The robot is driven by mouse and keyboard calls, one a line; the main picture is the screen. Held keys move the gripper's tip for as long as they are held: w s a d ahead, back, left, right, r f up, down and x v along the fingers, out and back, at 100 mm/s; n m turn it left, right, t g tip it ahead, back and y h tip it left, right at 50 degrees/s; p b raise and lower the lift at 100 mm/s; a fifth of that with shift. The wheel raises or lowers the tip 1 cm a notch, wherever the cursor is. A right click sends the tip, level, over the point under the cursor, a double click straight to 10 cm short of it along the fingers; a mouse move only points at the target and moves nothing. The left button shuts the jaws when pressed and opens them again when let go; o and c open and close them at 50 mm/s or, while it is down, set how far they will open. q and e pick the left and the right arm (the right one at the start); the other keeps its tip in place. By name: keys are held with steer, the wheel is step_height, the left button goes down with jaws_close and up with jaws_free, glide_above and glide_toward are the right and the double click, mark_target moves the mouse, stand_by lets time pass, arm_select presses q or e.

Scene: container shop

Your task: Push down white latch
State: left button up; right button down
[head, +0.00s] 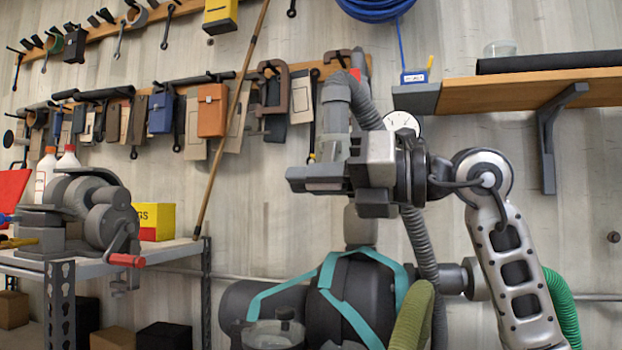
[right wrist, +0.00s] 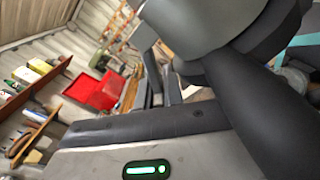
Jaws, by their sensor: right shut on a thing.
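A dark machine (head: 358,285) with teal straps, hoses and a gauge (head: 401,124) stands against the wall. My right gripper (head: 318,180) is in front of its upper part, at the foot of an upright grey cylinder (head: 334,125). The gripper is shut on a grey part of the machine; its fingers hide most of that part. In the right wrist view a thick dark rounded part (right wrist: 268,100) fills the right side, close to the gripper. I cannot make out a white latch in either view. My left gripper is not in view.
A metal workbench (head: 180,250) with a grey crank machine (head: 95,215) and a yellow box (head: 156,222) stands at the left. A wooden shelf (head: 540,92) juts from the wall at upper right. A ribbed hose (head: 420,250) hangs beside my right arm.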

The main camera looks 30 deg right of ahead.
steer(key=shift+w+d+f+n, duration=0.15)
steer(key=shift+w+d+n, duration=0.05)
steer(key=shift+n, duration=0.45)
steer(key=shift+w+d+f+n, duration=0.15)
steer(key=shift+n, duration=0.5)
steer(key=c, duration=1.5)
jaws_free()
steer(key=shift+d, duration=0.1)
